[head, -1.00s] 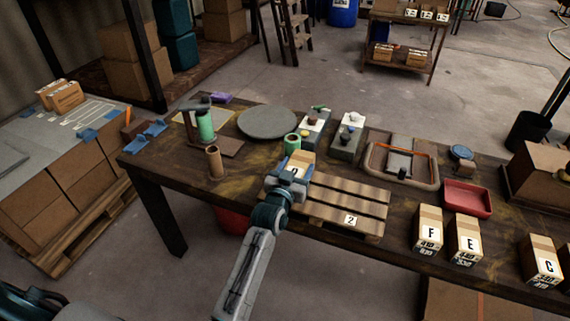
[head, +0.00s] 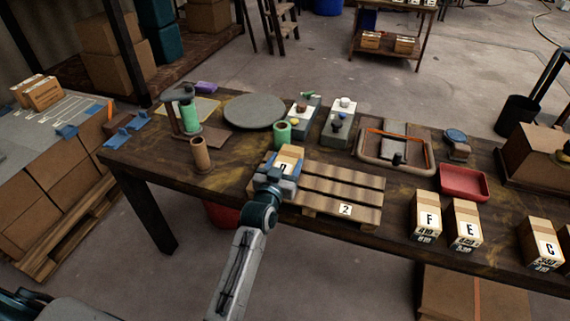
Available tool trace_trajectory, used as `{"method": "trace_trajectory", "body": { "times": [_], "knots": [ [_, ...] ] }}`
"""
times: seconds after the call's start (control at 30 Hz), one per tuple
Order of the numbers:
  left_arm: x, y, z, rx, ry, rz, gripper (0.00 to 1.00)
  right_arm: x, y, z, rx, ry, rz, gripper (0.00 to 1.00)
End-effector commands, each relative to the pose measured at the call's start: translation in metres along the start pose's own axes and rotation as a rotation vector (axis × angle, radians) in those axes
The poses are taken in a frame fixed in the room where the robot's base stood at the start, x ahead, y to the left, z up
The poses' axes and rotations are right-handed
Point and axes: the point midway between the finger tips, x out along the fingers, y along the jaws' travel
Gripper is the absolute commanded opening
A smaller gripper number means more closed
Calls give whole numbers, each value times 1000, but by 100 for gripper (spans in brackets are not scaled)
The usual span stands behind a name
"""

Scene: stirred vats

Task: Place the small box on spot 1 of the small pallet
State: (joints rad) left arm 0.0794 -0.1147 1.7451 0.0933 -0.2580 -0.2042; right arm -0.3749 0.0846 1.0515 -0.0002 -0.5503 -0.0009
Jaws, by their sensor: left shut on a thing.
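A small cardboard box (head: 290,153) with a letter that looks like D is held in my left gripper (head: 282,170). The gripper is shut on it, with the blue jaws around its near part. The box is over the left end of the small wooden pallet (head: 345,185). I cannot tell whether it touches the slats. A tag reading 2 shows on the pallet's near right edge. The pallet's near left part is hidden behind my gripper and arm, and no tag for spot 1 shows. My right gripper is not in view.
Boxes F (head: 425,215), E (head: 464,224) and C (head: 540,243) stand right of the pallet. A green cylinder (head: 282,134) stands just behind the held box. A red tray (head: 464,184) and a grey round plate (head: 254,111) are on the table too.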

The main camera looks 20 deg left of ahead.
Motion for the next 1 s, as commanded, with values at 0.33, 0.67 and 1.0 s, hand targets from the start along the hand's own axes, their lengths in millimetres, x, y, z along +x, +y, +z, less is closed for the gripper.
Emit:
{"method": "trace_trajectory", "body": {
  "times": [0.33,0.67,1.0],
  "knots": [
    [0,0,2,0,0,0,81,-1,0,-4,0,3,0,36],
    [-6,0,1,0,0,0,81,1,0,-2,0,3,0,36],
    [-74,0,3,-2,-1,0,81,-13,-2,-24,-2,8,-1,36]
  ]
}}
